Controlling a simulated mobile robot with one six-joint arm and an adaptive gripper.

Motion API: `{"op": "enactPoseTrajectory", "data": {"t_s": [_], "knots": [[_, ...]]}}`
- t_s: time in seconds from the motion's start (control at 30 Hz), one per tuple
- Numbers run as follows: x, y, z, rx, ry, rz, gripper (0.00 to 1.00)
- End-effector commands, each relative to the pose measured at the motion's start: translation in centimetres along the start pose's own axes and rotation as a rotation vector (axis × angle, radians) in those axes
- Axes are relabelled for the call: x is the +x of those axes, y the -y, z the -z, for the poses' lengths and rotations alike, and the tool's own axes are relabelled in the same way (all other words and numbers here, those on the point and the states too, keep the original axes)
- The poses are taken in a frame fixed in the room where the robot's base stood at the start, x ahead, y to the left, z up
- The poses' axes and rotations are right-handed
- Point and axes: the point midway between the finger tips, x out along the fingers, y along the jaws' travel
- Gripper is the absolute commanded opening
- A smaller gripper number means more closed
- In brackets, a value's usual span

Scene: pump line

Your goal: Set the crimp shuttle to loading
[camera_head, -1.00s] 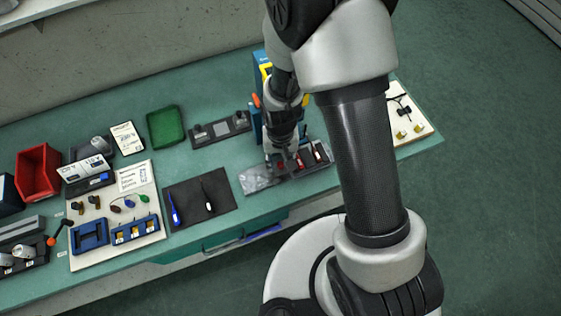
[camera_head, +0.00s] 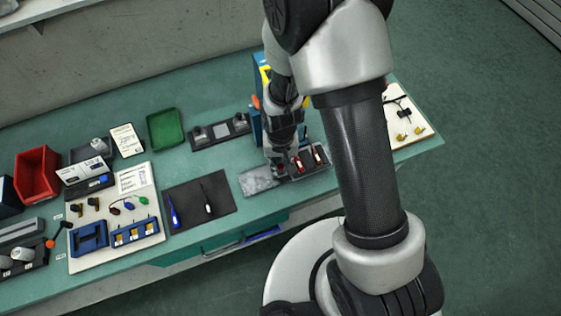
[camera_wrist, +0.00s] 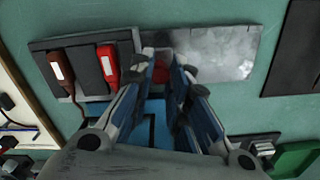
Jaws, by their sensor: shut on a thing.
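My gripper (camera_wrist: 171,72) points down at a dark tray (camera_wrist: 84,62) beside a bare grey metal plate (camera_wrist: 222,52). Its fingers are closed around a red piece (camera_wrist: 163,68), mostly hidden between them. A bright red piece with a white label (camera_wrist: 107,64) and a dark red one with a white label (camera_wrist: 60,68) sit in the tray beside it. In the head view my gripper (camera_head: 279,166) is at the tray's left end, by the metal plate (camera_head: 259,180). I cannot tell which part is the crimp shuttle.
A blue and yellow machine (camera_head: 257,112) stands behind the tray, partly hidden by my arm. A black mat (camera_head: 186,209) with two tools, a dark fixture strip (camera_head: 205,139) and a green tray (camera_head: 164,130) lie to the left. Green bench shows between them.

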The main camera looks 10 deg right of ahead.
Motion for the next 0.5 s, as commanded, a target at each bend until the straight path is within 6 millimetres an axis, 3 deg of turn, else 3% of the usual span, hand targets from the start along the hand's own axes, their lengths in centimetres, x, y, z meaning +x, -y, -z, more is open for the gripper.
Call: {"op": "enactPoseTrajectory", "data": {"t_s": [0.5], "knots": [[0.00, 0.46, -0.11, -0.002, 0.000, 0.000, 0.00]]}}
